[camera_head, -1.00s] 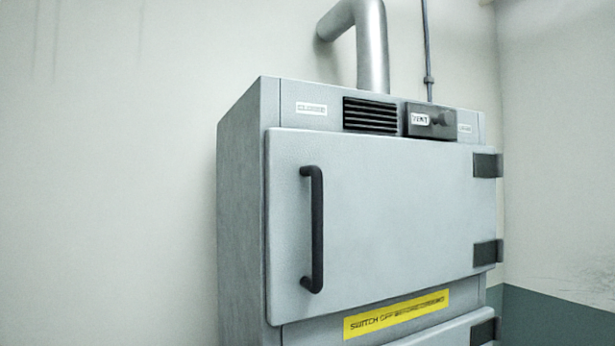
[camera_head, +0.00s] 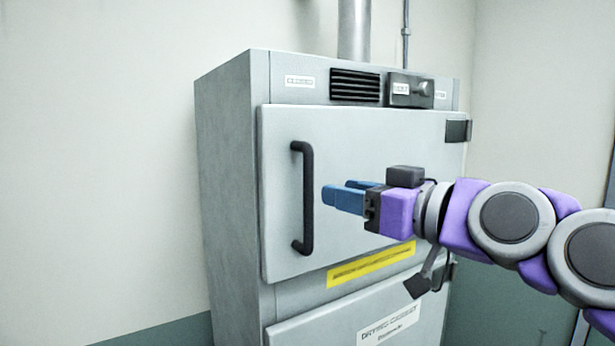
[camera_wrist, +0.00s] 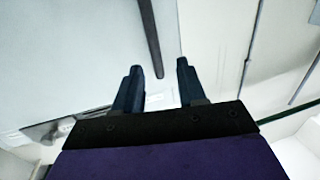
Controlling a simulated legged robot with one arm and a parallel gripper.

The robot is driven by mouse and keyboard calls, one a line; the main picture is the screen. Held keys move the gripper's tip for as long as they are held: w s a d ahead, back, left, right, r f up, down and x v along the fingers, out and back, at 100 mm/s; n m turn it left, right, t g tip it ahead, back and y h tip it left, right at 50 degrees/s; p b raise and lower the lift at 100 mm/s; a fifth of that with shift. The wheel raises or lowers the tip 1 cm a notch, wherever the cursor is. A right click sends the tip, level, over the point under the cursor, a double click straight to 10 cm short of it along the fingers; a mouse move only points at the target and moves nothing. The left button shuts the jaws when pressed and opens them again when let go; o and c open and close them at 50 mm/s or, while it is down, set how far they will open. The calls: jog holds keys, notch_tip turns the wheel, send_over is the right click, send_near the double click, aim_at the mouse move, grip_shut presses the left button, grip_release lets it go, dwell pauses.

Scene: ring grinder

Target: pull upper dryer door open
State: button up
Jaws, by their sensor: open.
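The upper dryer door (camera_head: 285,235) is a pale grey panel that looks shut against the cabinet. Its black vertical bar handle (camera_head: 307,200) is near the door's left edge. My gripper (camera_head: 342,195) has blue fingers, is open and empty, and is in front of the door just right of the handle, apart from it. In the wrist view, the open fingers (camera_wrist: 157,85) show with the dark handle (camera_wrist: 150,40) ahead of them, its end lying between the fingertips' lines. My arm hides part of the door's right side.
A lower door (camera_head: 330,322) with a white label is beneath a yellow warning strip (camera_head: 370,265). A vent grille (camera_head: 355,86) and a dark vent control (camera_head: 410,90) are above the upper door. A hinge (camera_head: 457,131) is on the right. Space left of the cabinet is clear.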

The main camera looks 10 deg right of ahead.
aim_at(306, 183)
jog(key=w, duration=0.2)
jog(key=w+a+p, duration=0.1)
jog(key=w, duration=0.2)
jog(key=w+a, duration=0.1)
jog(key=w, duration=0.2)
jog(key=shift+r+p, duration=0.1)
jog(key=shift+p, duration=0.25)
jog(key=shift+w+a, duration=0.3)
jog(key=shift+a, duration=0.4)
jog(key=shift+w+a, duration=0.25)
jog(key=shift+a, duration=0.45)
jog(key=shift+s, duration=0.1)
jog(key=shift+c, duration=1)
jog(key=shift+d, duration=0.55)
jog(key=c, duration=0.3)
jog(key=shift+s, duration=0.1)
jog(key=shift+c, duration=0.7)
jog(key=shift+a, duration=0.15)
grip_shut()
